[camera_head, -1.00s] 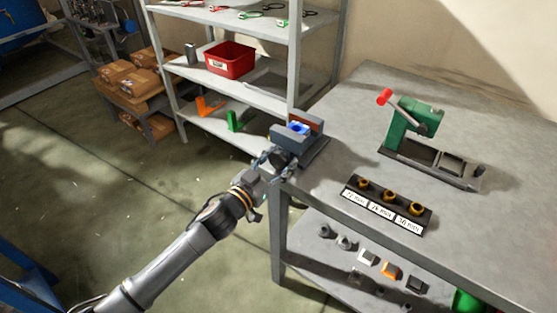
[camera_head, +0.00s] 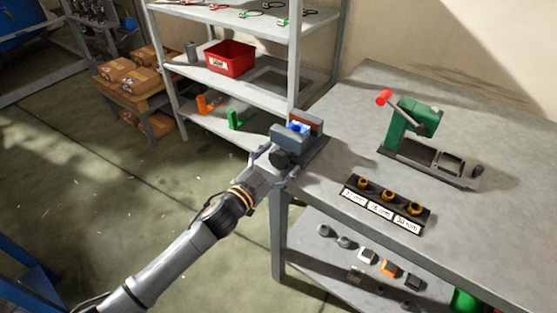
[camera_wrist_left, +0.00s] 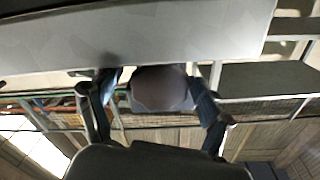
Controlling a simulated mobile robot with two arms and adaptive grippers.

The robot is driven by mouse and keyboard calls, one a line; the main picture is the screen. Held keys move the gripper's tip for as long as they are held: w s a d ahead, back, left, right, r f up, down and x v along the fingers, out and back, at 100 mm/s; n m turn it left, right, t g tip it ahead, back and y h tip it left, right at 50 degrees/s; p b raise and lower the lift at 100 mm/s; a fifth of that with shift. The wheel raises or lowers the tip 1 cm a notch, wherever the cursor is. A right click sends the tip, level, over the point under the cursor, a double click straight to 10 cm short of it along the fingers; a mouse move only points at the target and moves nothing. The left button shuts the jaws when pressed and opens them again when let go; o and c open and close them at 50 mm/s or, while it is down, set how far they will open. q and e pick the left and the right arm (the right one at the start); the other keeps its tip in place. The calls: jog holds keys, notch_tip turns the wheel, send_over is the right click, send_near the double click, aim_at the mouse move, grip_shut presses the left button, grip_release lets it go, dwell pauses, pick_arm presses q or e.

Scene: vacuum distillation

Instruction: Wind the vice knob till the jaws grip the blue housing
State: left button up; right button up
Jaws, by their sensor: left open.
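The grey vice (camera_head: 311,152) stands at the near left corner of the workbench. The blue housing (camera_head: 297,127) sits between its jaws; whether both jaws touch it I cannot tell. The dark round vice knob (camera_head: 279,158) faces my left arm. My left gripper (camera_head: 273,167) is open at the knob. In the left wrist view the knob (camera_wrist_left: 160,88) lies between the two spread fingers of the gripper (camera_wrist_left: 157,94), with a gap visible beside it. My right gripper is in neither view.
A green press with a red-tipped lever (camera_head: 405,125) stands further back on the workbench (camera_head: 335,120). A labelled block with several brass-coloured pieces (camera_head: 388,205) lies at the front. A shelf rack (camera_head: 297,60) with a red bin (camera_head: 230,57) stands close behind the vice.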

pick_arm(q)
jog(key=v, duration=1.2)
